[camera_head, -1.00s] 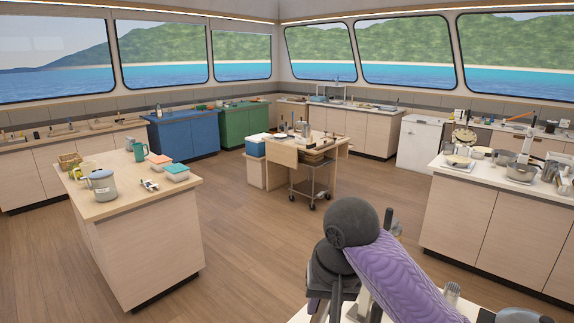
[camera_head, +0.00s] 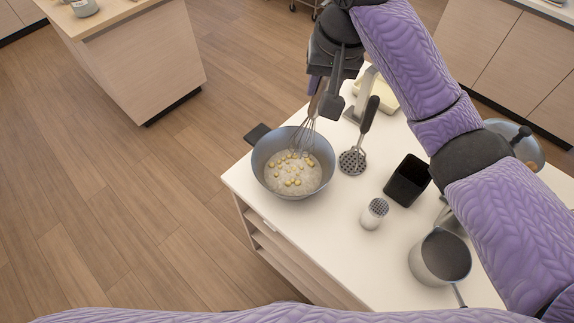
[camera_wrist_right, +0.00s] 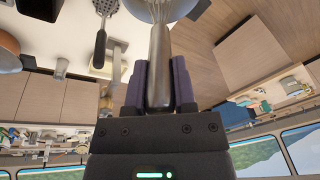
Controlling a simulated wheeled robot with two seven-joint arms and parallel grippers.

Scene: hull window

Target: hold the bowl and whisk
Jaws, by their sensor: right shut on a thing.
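The bowl (camera_head: 263,172) is blue-grey with a dark side handle (camera_head: 257,134). It stands upright near the left edge of the white worktop and holds a pale mix with yellow lumps. My right gripper (camera_head: 322,96) is above its right rim, shut on the whisk handle. The whisk (camera_head: 304,134) hangs tilted, its wire end over the mix; I cannot tell whether the wires touch it. The wrist view shows the metal whisk handle (camera_wrist_right: 159,48) between the fingers of my right gripper (camera_wrist_right: 160,85). My left gripper is not in view, and nothing shows holding the bowl.
A pan with a lid (camera_head: 515,142) is partly behind my right arm. A wooden island (camera_head: 140,60) stands across open floor.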

